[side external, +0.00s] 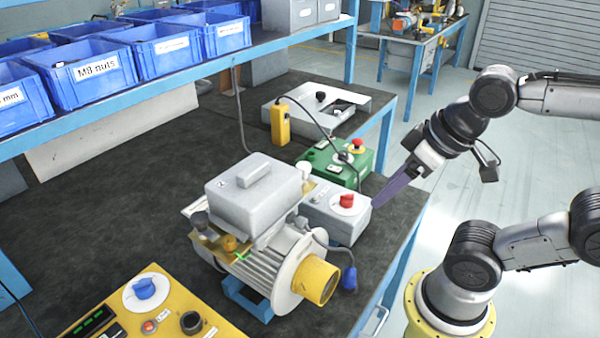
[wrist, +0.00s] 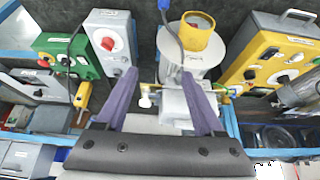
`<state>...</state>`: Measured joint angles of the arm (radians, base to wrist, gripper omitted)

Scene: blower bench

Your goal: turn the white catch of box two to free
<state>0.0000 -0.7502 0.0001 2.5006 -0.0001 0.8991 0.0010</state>
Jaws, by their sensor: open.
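A grey box (side external: 325,217) with a red knob (side external: 347,201) on a white disc stands beside the blower. In the wrist view, the grey box (wrist: 112,24) and its red knob (wrist: 107,43) lie at upper left. A green box (side external: 325,158) with a red button stands behind it; it also shows in the wrist view (wrist: 68,38). I cannot read which is box two, and its white catch is too small to make out surely. My gripper (side external: 380,202) is open, its purple fingers just right of the grey box. In the wrist view, nothing is between the fingertips (wrist: 160,76).
A grey blower (side external: 255,205) with a yellow outlet (side external: 316,280) stands left of the grey box. A yellow panel (side external: 190,308) lies in front. A yellow pendant (side external: 280,123) and a white tray (side external: 362,101) are behind. Cables cross the green and grey boxes.

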